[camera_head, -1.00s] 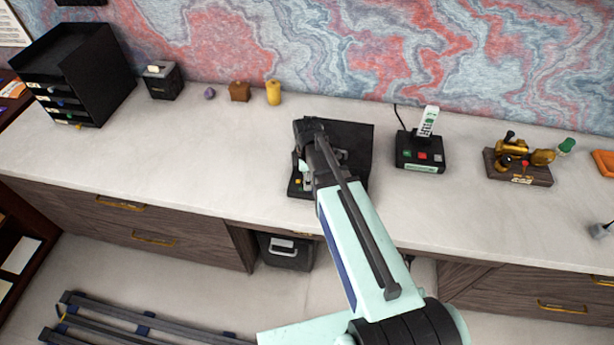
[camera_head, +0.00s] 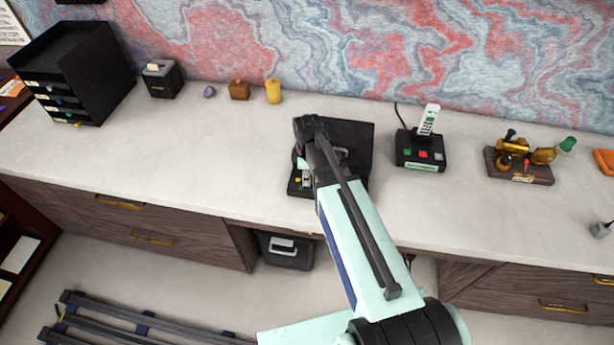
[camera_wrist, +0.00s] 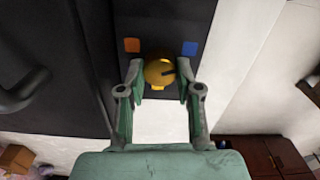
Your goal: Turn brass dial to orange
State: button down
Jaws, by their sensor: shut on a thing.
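The brass dial (camera_wrist: 158,72) is round and yellow, set on a dark panel (camera_wrist: 163,15) in the wrist view. An orange square (camera_wrist: 132,45) lies up and left of it, and a blue square (camera_wrist: 189,48) up and right. A dark mark on the dial points to the right, on the blue square's side. My gripper (camera_wrist: 159,77) has one green finger on each side of the dial and is shut on it. In the head view my gripper stands over the black device (camera_head: 357,138), and the dial cannot be made out there.
A black base with a white phone (camera_head: 428,120) stands right of the device, and a brass instrument on a wooden base (camera_head: 519,174) farther right. A yellow cylinder (camera_head: 273,91), a brown block (camera_head: 239,90) and black drawers (camera_head: 75,65) are on the left.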

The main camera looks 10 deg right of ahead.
jog(key=m+b, duration=0.2)
jog(key=m, duration=0.4)
jog(key=shift+f, duration=0.1)
jog(key=m+b, duration=0.1)
jog(key=m, duration=0.4)
jog(key=shift+w+d+m, duration=0.1)
jog(key=shift+m, duration=0.2)
jog(key=m, duration=0.5)
jog(key=shift+b, duration=0.4)
jog(key=m, duration=0.6)
jog(key=shift+d+m+b, duration=0.1)
jog(key=shift+m+b, duration=0.2)
jog(key=shift+m, duration=0.1)
jog(key=m, duration=1.1)
jog(key=shift+s+m+b, duration=0.2)
jog(key=shift+m+b, duration=0.1)
jog(key=shift+m, duration=0.1)
jog(key=m, duration=1)
jog(key=shift+s+m, duration=0.1)
jog(key=shift+m, duration=0.3)
